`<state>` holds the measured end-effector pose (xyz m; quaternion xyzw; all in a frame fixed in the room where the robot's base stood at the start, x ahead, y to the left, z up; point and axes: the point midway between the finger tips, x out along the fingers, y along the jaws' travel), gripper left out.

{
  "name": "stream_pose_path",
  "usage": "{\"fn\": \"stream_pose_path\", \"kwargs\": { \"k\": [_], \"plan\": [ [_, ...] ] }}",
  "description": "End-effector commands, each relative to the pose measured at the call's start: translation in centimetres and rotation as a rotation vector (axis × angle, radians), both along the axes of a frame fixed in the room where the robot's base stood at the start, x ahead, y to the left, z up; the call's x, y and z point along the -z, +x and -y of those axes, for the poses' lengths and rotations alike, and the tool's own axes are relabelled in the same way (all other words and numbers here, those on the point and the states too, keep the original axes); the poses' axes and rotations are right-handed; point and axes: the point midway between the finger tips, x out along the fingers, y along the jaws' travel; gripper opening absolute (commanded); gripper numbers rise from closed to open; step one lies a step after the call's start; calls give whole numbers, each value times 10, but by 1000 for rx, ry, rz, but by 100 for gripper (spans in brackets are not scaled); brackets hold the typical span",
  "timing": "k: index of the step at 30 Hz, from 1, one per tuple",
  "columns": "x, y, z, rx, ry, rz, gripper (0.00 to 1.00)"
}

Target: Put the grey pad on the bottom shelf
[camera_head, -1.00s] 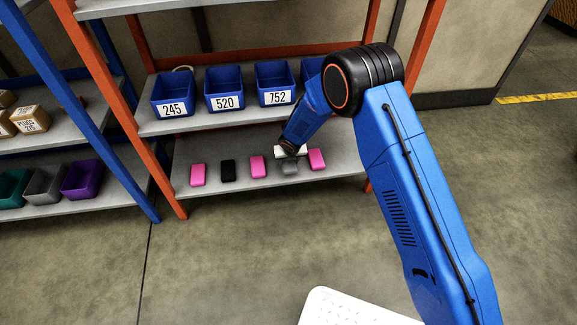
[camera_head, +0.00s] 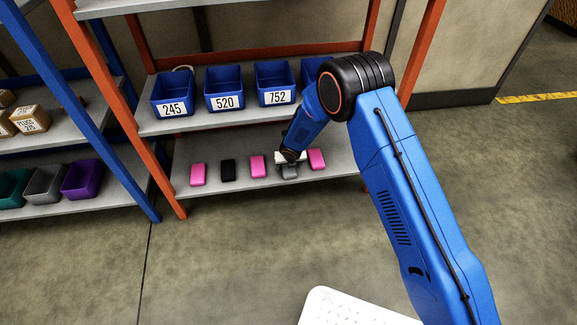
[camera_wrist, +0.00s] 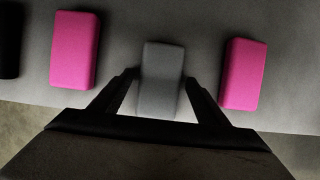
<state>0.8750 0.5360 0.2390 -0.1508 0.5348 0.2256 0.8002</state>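The grey pad (camera_head: 289,171) lies on the bottom shelf (camera_head: 215,205) of the orange-framed rack, in a row between two pink pads. In the wrist view the grey pad (camera_wrist: 162,75) sits between the two fingers of my gripper (camera_wrist: 160,80). I cannot tell how far the fingertips are above the shelf.
Pink pads stand close on the left (camera_head: 257,166) and right (camera_head: 317,159). A black pad (camera_head: 228,170) and another pink pad (camera_head: 198,174) are further left. Blue bins, one marked 520 (camera_head: 224,88), line the shelf above. A neighbouring rack holds a purple bin (camera_head: 82,179).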

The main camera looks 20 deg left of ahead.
Motion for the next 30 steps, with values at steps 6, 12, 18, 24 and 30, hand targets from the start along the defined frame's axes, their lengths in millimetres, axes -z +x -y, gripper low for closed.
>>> {"fn": "stream_pose_path", "kwargs": {
  "k": [6,12,18,24,30],
  "plan": [
    [-1,0,0,0,0,0,69],
    [-16,-3,1,0,2,2,69],
    [-46,-14,8,0,2,1,69],
    [-77,-26,15,0,1,1,69],
    [-102,-35,21,-1,2,1,69]
  ]
}}
